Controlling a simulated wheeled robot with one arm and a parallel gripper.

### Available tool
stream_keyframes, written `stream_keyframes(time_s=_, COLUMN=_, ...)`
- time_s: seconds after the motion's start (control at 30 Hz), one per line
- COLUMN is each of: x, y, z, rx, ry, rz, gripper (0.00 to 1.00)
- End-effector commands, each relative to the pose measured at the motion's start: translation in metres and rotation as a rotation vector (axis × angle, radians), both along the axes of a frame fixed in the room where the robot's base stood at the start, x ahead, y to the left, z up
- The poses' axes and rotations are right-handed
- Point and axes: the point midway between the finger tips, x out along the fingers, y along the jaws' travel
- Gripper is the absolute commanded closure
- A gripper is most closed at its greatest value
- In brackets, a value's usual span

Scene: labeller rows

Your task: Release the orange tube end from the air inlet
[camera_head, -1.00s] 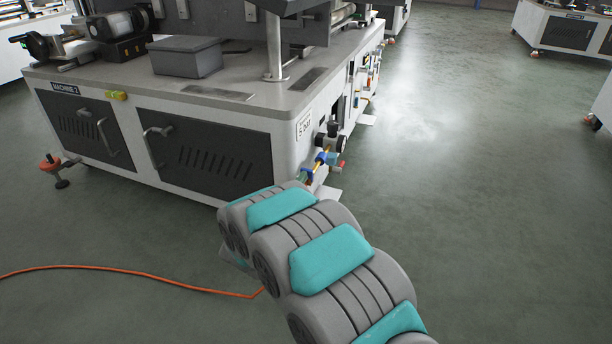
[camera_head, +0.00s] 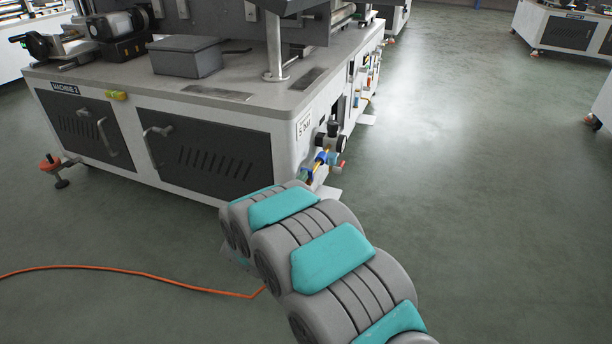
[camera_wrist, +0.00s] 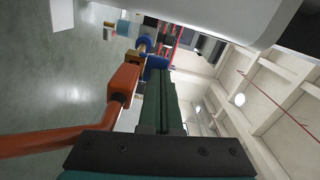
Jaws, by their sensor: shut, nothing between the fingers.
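In the wrist view my gripper (camera_wrist: 161,85) is shut with nothing between its dark green fingers. Its tips are close to a blue ring-shaped part (camera_wrist: 157,62) on the inlet fittings; whether they touch it is unclear. The orange tube (camera_wrist: 45,142) enters from the left and ends in a thick orange end piece (camera_wrist: 123,82). This lies left of my fingers and appears against the brass fitting (camera_wrist: 134,61) of the air inlet. In the head view the orange tube (camera_head: 130,272) lies on the floor, and the inlet fittings (camera_head: 322,160) show at the machine's corner; my gripper is hidden behind my arm.
The machine cabinet (camera_head: 120,140), labelled Machine 2, stands directly ahead, with a grey box (camera_head: 186,60) on its top. Its white side panel (camera_wrist: 215,20) is close above my fingers in the wrist view. Open floor (camera_head: 450,190) lies to the right of the machine.

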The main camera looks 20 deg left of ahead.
Motion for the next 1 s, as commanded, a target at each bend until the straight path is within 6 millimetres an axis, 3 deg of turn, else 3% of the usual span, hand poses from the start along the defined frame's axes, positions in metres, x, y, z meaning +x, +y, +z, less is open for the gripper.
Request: stream_keyframes(time_s=1.0, x=0.01, y=-0.001, z=0.0, rx=0.0, ry=0.0, rz=0.0, gripper=1.0)
